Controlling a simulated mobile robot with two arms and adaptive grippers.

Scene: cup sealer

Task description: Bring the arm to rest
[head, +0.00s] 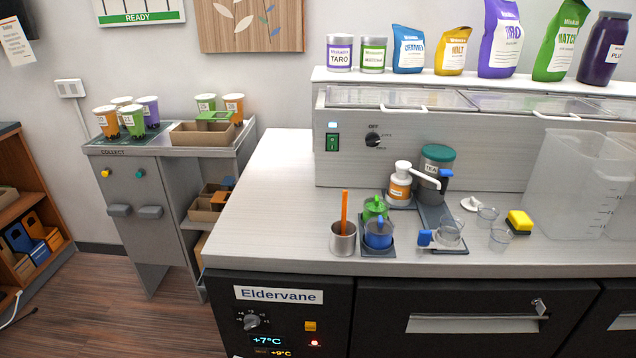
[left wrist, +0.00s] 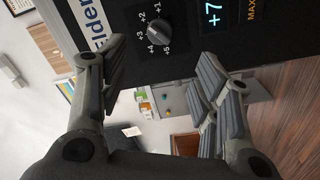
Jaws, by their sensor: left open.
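My left gripper (left wrist: 163,65) shows only in the left wrist view. Its fingers are wide apart and nothing is between them. Behind it is the dark front of the Eldervane unit with its dial (left wrist: 159,31) and lit display (left wrist: 212,14), with the picture turned on its side. In the head view the same dark front (head: 330,318) stands below the white counter (head: 280,180), and neither of my arms shows there. My right gripper is in neither view.
On the counter stand a metal cup with an orange stick (head: 343,238), green and blue jugs (head: 378,233), a pump bottle (head: 401,185), clear cups (head: 500,238) and a yellow sponge (head: 520,221). A collect stand (head: 140,205) holds several cups.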

